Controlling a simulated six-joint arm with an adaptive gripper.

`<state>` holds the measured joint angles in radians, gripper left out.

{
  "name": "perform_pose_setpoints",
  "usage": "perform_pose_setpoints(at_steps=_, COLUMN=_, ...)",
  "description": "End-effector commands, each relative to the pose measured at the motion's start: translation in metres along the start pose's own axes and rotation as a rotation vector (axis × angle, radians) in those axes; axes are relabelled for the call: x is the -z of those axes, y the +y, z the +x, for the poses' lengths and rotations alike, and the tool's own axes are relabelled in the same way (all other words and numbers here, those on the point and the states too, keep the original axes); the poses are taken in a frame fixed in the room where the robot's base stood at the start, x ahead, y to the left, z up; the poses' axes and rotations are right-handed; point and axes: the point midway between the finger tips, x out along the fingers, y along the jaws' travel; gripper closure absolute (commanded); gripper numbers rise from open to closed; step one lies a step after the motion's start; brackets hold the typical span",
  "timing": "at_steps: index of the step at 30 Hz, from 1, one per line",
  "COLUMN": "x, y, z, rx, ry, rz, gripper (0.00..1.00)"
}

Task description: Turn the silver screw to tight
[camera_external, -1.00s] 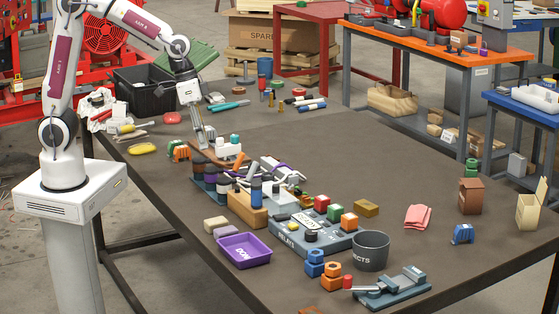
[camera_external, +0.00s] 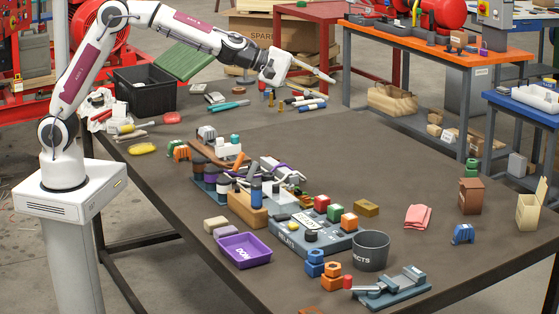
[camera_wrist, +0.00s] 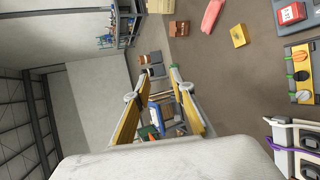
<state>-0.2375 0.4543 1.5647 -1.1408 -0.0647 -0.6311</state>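I cannot single out the silver screw with certainty. A silver ridged part (camera_external: 206,132) stands at the back of a brown board (camera_external: 200,148) on the table. Silver clamp-like pieces with a purple band (camera_external: 282,168) lie right of it; they also show at the wrist view's right edge (camera_wrist: 290,140). A small grey vise (camera_external: 392,286) sits at the front right. My gripper (camera_external: 331,79) is raised above the back of the table, pointing right, clear of these things. In the wrist view its two fingers (camera_wrist: 160,80) stand apart with nothing held between them.
A grey relay box (camera_external: 310,237), coloured blocks, a dark bucket (camera_external: 370,251) and a purple tray (camera_external: 244,249) crowd the front middle. A black bin (camera_external: 145,91) stands at the back left. The table's middle right is mostly clear around a pink cloth (camera_external: 417,217).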

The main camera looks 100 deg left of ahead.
Motion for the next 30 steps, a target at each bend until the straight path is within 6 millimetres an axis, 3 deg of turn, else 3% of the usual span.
perform_pose_setpoints(at_steps=7, x=0.036, y=0.029, z=0.029, rx=-0.135, ry=0.158, rz=-0.419, gripper=0.76)
perform_pose_setpoints(at_steps=14, x=0.074, y=0.03, z=0.044, rx=-0.244, ry=0.31, rz=-0.804, gripper=0.76)
perform_pose_setpoints(at_steps=22, x=0.112, y=-0.002, z=0.052, rx=-0.354, ry=0.506, rz=-1.24, gripper=0.76)
perform_pose_setpoints(at_steps=30, x=0.128, y=-0.064, z=0.052, rx=-0.443, ry=0.74, rz=-1.642, gripper=0.76)
